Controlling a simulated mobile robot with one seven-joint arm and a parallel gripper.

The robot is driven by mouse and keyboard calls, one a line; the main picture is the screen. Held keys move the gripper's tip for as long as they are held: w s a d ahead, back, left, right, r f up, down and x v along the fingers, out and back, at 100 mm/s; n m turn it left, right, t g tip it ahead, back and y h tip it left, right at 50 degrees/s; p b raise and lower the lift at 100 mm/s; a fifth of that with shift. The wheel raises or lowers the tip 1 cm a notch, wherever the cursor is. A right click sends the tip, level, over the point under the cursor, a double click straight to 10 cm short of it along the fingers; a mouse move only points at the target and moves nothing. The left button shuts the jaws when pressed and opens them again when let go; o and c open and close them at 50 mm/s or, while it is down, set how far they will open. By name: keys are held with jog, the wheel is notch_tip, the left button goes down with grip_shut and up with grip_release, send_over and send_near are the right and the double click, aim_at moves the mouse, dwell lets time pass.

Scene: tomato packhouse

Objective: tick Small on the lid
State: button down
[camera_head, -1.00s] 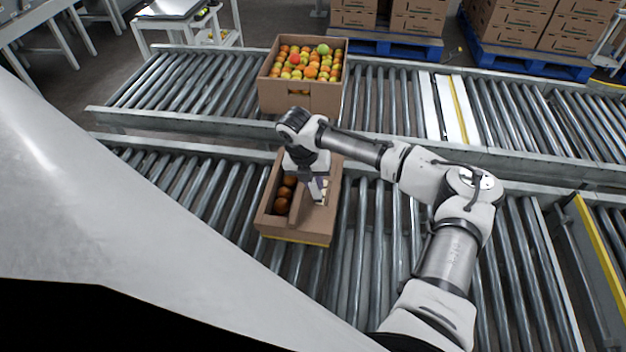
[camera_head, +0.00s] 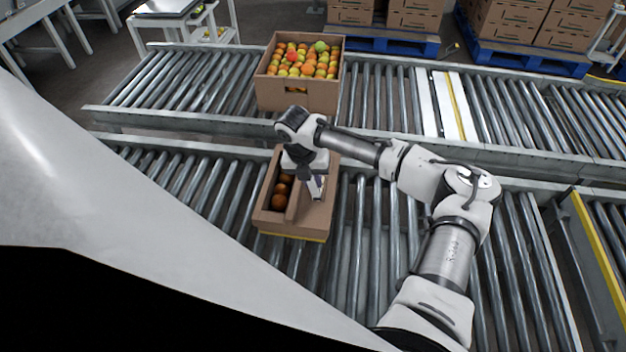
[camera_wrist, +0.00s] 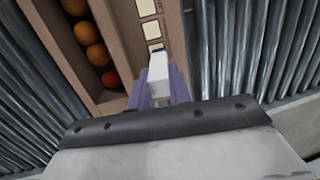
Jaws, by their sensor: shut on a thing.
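A cardboard box (camera_head: 262,217) sits on the near roller conveyor. Its left part is open and shows several orange-red tomatoes (camera_head: 280,201). A brown cardboard lid (camera_head: 305,222) covers its right part. In the wrist view, a column of cream squares (camera_wrist: 151,29) runs along the lid (camera_wrist: 171,20); any print on them is too small to read. My gripper (camera_head: 315,188) points down over the lid. Its purple fingers (camera_wrist: 159,92) are shut on a white block-like marker (camera_wrist: 158,72). The marker's end hides part of the lid beside the lowest visible square. I cannot tell whether it touches.
A larger box of mixed tomatoes (camera_head: 283,95) stands on the far conveyor (camera_head: 190,85). Stacked cartons (camera_head: 415,14) on blue pallets (camera_head: 400,46) are behind. A yellow-edged rail (camera_head: 598,250) is at right. The near rollers on both sides of the box are clear.

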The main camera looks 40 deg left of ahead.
jog(key=shift+w+a, duration=0.3)
jog(key=shift+a, duration=0.65)
jog(key=shift+s+d+p, duration=0.25)
jog(key=shift+d+p, duration=0.05)
jog(key=shift+d, duration=0.35)
jog(key=shift+s+d+p, duration=0.2)
jog(key=shift+d+p, duration=0.05)
jog(key=shift+d, duration=0.4)
dwell(0.6)
jog(key=shift+w+a, duration=0.25)
jog(key=shift+a, duration=0.4)
jog(key=shift+w+a, duration=0.2)
jog(key=shift+a, duration=0.45)
dwell(0.3)
jog(key=shift+s+d+p, duration=0.25)
jog(key=shift+d, duration=0.4)
jog(key=shift+s+d+p, duration=0.2)
jog(key=shift+d, duration=0.4)
dwell(0.5)
jog(key=shift+w+d+p+v, duration=0.1)
jog(key=shift+w+p+v, duration=0.05)
jog(key=shift+p+v, duration=0.8)
jog(key=shift+w+d+p+v, duration=0.15)
jog(key=shift+w+p+v, duration=0.05)
jog(key=shift+p+v, duration=0.75)
jog(key=shift+w+d+p+v, duration=0.15)
jog(key=shift+p+v, duration=0.55)
jog(key=shift+v, duration=0.4)
